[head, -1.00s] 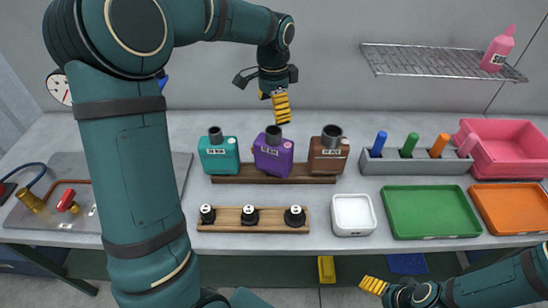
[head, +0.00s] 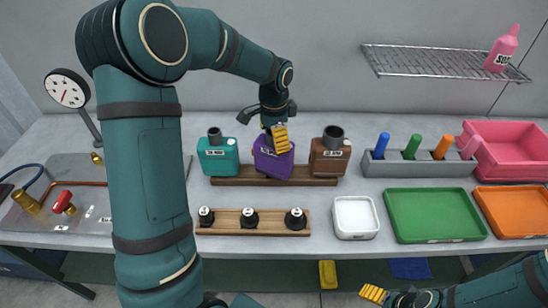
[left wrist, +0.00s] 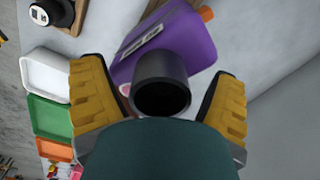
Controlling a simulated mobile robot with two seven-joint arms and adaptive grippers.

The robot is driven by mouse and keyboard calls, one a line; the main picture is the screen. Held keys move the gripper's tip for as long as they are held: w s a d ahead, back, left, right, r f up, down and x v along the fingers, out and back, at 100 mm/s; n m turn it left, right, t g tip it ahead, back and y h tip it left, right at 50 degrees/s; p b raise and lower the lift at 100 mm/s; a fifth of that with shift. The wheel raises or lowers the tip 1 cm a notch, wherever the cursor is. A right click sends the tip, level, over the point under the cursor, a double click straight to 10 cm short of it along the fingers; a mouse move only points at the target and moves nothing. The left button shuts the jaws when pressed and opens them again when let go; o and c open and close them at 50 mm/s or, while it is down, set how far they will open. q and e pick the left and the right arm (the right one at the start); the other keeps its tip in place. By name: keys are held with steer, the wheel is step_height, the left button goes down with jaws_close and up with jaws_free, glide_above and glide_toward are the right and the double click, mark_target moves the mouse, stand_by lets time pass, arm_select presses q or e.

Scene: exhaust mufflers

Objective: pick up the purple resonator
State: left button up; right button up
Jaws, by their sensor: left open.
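The purple resonator (head: 270,165) is a purple box with a label and a dark pipe neck. It sits in the middle of the brown wooden rack, between a teal one (head: 218,156) and a brown one (head: 329,158), and looks tilted. My left gripper (head: 281,138) is over its top and hides its neck in the head view. In the left wrist view the purple resonator (left wrist: 182,45) lies between the open yellow fingers, with its dark neck (left wrist: 161,85) facing the camera. I cannot tell whether the fingers touch it. My right gripper (head: 373,293) is low at the front; its jaw state is unclear.
A wooden strip with several black knobs (head: 250,220) lies in front of the rack. A white tray (head: 355,217), green tray (head: 436,214) and orange tray (head: 513,211) stand to the right. A grey holder (head: 420,168) with coloured pegs is behind them, below a wire shelf (head: 440,62).

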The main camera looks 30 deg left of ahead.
arm_select(q)
steer(key=shift+c, duration=0.4)
steer(key=c, duration=1.3)
